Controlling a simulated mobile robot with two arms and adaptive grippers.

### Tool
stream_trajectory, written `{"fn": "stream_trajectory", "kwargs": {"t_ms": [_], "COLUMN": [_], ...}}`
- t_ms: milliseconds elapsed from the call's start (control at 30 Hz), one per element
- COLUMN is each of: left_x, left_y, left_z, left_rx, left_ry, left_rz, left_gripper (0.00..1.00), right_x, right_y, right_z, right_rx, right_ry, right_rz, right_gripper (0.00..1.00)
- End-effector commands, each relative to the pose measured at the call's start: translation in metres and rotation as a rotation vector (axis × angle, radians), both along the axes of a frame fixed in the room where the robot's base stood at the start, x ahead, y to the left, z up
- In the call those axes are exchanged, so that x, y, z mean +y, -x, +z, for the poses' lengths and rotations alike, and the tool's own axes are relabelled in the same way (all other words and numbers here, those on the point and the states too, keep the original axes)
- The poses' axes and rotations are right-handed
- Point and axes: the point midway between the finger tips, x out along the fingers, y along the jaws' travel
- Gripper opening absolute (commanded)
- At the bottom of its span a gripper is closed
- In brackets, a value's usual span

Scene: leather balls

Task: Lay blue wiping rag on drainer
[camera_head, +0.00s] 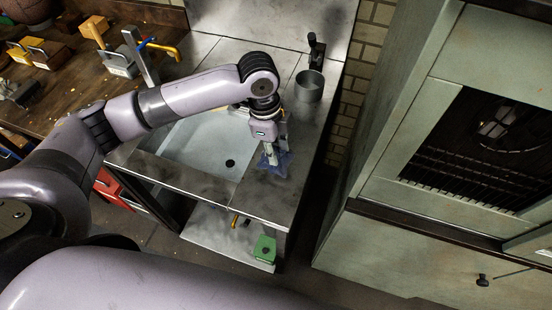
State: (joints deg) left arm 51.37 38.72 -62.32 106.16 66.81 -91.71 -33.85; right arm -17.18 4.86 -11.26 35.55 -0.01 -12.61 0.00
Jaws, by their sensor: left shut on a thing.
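My left arm reaches in from the left over the metal sink unit. My left gripper (271,155) points down at the flat right part of the unit and is shut on the blue wiping rag (282,167). The rag looks small and crumpled and lies at or just above the metal surface; I cannot tell whether it touches. The gripper hides part of it. The flat metal surface to the right of the basin, the drainer (262,199), is bare around the rag. My right gripper is not in view.
The sink basin (195,150) with a dark drain hole is left of the gripper. A grey metal cup (309,87) stands behind, near a black fixture (316,50). A wooden bench with padlock-like items (41,52) is at upper left. A green cabinet stands right.

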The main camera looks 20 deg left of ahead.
Motion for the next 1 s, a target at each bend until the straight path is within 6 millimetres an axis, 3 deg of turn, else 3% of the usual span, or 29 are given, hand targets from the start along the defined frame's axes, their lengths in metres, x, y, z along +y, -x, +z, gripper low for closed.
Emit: {"fn": "stream_trajectory", "kwargs": {"t_ms": [433, 867, 900, 1000], "left_x": [0.000, 0.000, 0.000, 0.000], "left_y": [0.000, 0.000, 0.000, 0.000], "left_z": [-0.052, -0.059, -0.059, -0.059], "left_rx": [0.002, -0.001, -0.001, -0.001], "left_ry": [0.000, 0.001, 0.001, 0.001], "left_rz": [0.001, 0.000, 0.000, 0.000], "left_gripper": [0.00, 0.00, 0.27, 0.34], "right_x": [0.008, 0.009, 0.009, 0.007], "right_y": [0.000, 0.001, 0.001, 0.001], "right_z": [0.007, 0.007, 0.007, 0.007], "right_rx": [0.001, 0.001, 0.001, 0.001], "right_ry": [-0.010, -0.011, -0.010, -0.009], "right_rz": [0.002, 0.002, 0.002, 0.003], "right_gripper": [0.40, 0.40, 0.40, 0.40]}}
